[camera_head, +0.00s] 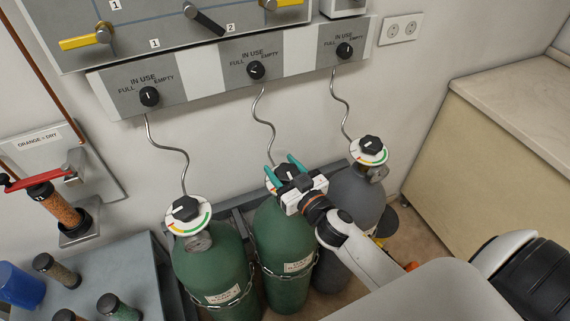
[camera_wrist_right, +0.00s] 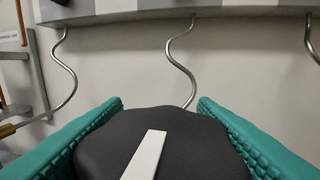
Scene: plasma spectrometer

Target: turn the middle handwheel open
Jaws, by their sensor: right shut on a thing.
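Three gas cylinders stand in a row, each topped by a black handwheel over a round coloured dial. The middle handwheel (camera_head: 286,173) sits on the middle green cylinder (camera_head: 283,240). My right gripper (camera_head: 283,171) reaches in from the right and is shut on it, one teal finger on each side. In the right wrist view the black handwheel (camera_wrist_right: 160,148), with a white pointer mark, fills the space between the teal fingers. The left handwheel (camera_head: 185,208) and the right handwheel (camera_head: 371,143) stand free. My left gripper is not in view.
Curved metal pipes (camera_head: 268,125) run from the cylinders up to a wall panel (camera_head: 200,82) with black knobs. Chains (camera_head: 232,300) surround the cylinders. A grey table (camera_head: 120,270) with jars stands at left, a counter (camera_head: 510,110) at right.

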